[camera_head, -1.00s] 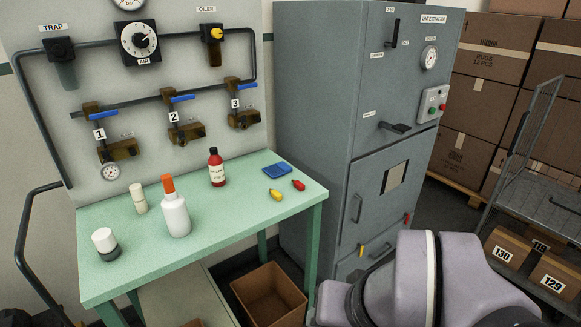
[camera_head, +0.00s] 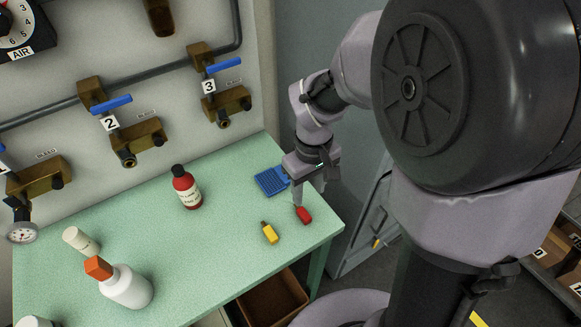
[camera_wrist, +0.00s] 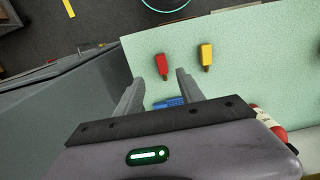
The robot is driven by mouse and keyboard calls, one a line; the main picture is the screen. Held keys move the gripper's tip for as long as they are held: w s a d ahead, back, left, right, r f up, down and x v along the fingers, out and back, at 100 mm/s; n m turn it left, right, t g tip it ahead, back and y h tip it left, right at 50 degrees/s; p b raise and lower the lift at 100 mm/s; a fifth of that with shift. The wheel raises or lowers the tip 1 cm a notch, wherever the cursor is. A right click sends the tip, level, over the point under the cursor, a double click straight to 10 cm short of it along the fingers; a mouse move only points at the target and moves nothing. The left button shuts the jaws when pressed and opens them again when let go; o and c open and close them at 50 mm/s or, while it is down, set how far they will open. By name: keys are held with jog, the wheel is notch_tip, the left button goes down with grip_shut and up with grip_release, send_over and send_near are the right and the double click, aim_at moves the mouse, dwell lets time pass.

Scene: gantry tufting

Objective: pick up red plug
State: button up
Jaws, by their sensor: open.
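The red plug (camera_head: 303,215) lies on the green table near its right edge. It also shows in the wrist view (camera_wrist: 162,66), just beyond my fingertips and roughly between their lines. My gripper (camera_head: 309,197) is above the table's right end, pointing down, with its fingers apart in the wrist view (camera_wrist: 157,84). Nothing is between the fingers. In the head view a finger comes close to the plug; whether it touches cannot be told.
A yellow plug (camera_head: 270,232) lies to the left of the red plug. A blue tray-like piece (camera_head: 271,180) lies behind my gripper. A red bottle (camera_head: 187,188) and a white bottle (camera_head: 127,287) stand further left. A grey cabinet (camera_head: 359,235) is beyond the table's right edge.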

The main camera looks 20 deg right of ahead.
jog(key=b, duration=0.2)
send_over(303, 213)
jog(key=f, duration=0.5)
jog(key=shift+s+d, duration=0.25)
jog(key=shift+d, duration=0.1)
jog(key=f+b, duration=0.2)
jog(key=f, duration=0.3)
jog(key=shift+w+a+f+b, duration=0.15)
jog(key=shift+w+a+b, duration=0.15)
jog(key=shift+b, duration=0.1)
grip_shut()
